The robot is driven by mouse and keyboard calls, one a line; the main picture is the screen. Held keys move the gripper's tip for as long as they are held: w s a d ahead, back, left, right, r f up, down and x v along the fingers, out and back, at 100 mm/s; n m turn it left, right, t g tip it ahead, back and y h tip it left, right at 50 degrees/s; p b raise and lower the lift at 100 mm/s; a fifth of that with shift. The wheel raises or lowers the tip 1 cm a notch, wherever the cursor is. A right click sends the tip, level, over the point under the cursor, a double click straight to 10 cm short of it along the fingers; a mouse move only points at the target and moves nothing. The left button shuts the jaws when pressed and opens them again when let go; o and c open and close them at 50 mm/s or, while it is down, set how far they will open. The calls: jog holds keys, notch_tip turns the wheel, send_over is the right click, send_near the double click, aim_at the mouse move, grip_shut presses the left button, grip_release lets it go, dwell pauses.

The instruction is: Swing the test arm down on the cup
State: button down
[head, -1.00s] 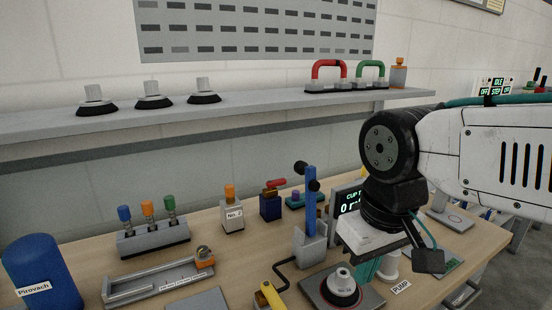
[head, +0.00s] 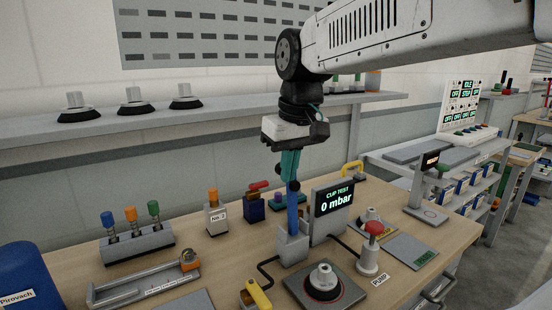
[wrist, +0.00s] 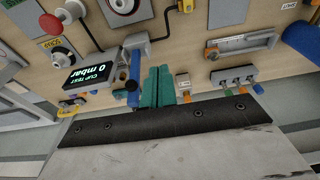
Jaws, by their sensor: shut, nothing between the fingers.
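The blue test arm (head: 293,212) stands upright in its grey bracket (head: 293,246). The suction cup (head: 323,277), grey on top with a dark rim, sits on a grey plate (head: 346,293) in front of the bracket. My gripper (head: 290,178) points down at the top of the test arm, its teal fingers shut and empty.
The cup test display (head: 333,204) reads 0 mbar, right of the bracket. A yellow handle (head: 258,295) lies left of the cup plate. A shelf (head: 220,112) runs behind the bench.

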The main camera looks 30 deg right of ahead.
jog(key=w+d+r, duration=0.2)
jog(key=w+d, duration=0.2)
jog(key=w, duration=0.3)
jog(key=w+d+r, duration=0.2)
jog(key=w+d, duration=0.2)
jog(key=w, duration=0.4)
jog(key=shift+r+t, duration=0.25)
jog(key=shift+t, duration=0.15)
jog(key=shift+f, duration=0.1)
jog(key=x, duration=0.9)
jog(key=shift+f, duration=0.4)
jog(key=shift+d, duration=0.15)
